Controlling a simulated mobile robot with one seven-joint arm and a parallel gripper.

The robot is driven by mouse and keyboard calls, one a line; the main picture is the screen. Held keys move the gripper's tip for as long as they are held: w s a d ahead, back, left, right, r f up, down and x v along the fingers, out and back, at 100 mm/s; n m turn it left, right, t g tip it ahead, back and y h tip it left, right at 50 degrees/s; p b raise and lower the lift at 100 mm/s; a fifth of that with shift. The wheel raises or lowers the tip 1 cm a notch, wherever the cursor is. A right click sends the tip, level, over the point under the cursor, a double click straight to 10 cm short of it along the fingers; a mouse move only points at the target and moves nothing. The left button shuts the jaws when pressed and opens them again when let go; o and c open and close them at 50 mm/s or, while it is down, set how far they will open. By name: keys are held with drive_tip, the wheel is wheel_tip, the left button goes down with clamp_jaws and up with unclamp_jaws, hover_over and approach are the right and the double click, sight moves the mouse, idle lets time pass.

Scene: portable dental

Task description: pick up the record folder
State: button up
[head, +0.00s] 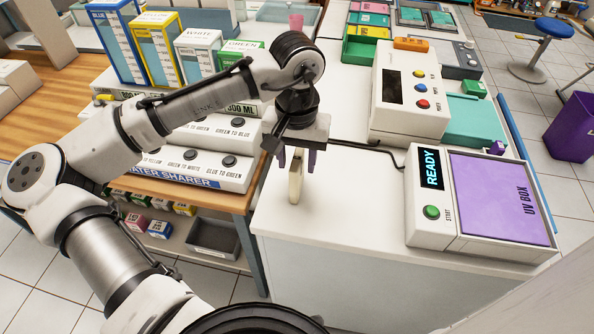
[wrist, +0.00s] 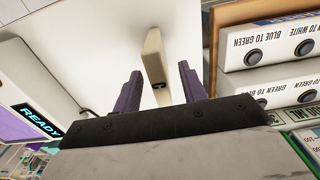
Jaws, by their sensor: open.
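A narrow beige upright object, which looks like the record folder (head: 295,186), stands on the white counter near its left edge in the head view. In the wrist view the folder (wrist: 154,55) shows edge-on, with a small dark slot near its close end. My gripper (head: 297,162) points down over it, its purple fingers apart. In the wrist view my gripper (wrist: 160,90) is open, with one finger on each side of the folder's close end and visible gaps between. The folder's upper end is partly hidden by my gripper in the head view.
The UV box (head: 500,198), reading READY, sits to the right on the counter (head: 330,240). A dark cable (head: 365,150) runs behind the folder. The water sharer (head: 190,172) is close on the left. The counter in front of the folder is clear.

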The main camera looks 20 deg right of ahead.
drive_tip(key=shift+f, duration=1.35)
clamp_jaws()
